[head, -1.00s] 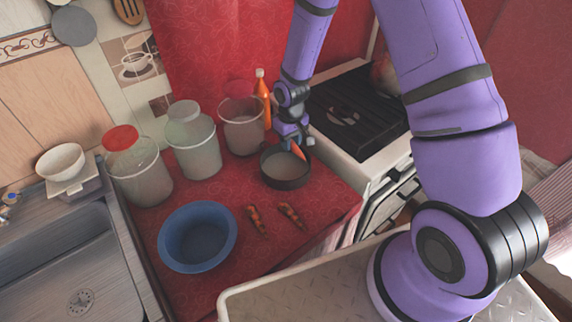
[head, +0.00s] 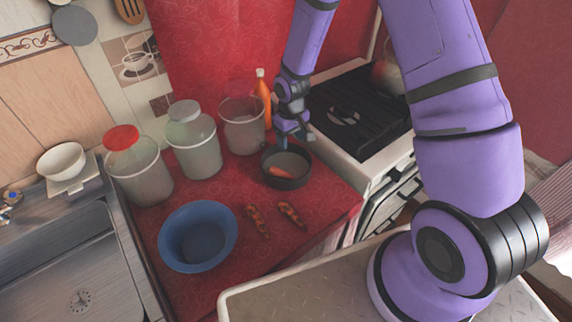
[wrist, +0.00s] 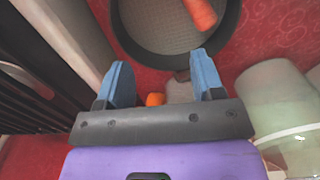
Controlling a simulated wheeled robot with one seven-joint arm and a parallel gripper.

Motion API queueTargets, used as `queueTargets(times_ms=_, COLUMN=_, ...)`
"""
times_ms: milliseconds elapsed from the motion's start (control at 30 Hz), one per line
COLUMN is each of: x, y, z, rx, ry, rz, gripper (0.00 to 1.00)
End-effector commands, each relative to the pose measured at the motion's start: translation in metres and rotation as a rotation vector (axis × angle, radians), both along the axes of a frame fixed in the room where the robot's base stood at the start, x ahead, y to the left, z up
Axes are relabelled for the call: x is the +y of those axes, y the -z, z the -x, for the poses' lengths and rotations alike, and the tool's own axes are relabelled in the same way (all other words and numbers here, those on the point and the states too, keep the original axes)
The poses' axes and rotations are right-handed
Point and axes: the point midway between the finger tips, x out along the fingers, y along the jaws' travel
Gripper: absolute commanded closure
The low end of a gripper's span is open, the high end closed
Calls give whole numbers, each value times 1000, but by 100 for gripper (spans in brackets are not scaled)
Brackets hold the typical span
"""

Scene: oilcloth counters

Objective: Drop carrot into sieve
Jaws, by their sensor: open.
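An orange carrot (head: 281,171) lies inside the dark round sieve (head: 272,182) on the red counter. In the wrist view the carrot (wrist: 199,12) rests on the mesh inside the sieve's dark rim (wrist: 130,40). My gripper (head: 284,141) is open and empty above the sieve's far edge. In the wrist view its two blue fingers (wrist: 160,82) stand wide apart, with the sieve beyond their tips.
A blue bowl (head: 165,233) stands at the front left. Jars (head: 140,172) (head: 193,146), a clear container (head: 242,130) and an orange bottle (head: 262,92) line the back. The stove (head: 345,112) is right of the sieve, the sink (head: 65,265) far left.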

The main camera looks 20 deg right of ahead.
Motion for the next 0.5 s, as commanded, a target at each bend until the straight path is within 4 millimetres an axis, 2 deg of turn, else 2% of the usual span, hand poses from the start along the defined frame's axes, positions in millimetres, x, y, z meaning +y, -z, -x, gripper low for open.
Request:
queueTargets(times_ms=300, x=0, y=-58, z=-1, rx=-5, ry=1, rz=-1, gripper=38)
queueTargets(times_ms=500, x=0, y=-82, z=0, rx=-3, ry=1, rz=0, gripper=38)
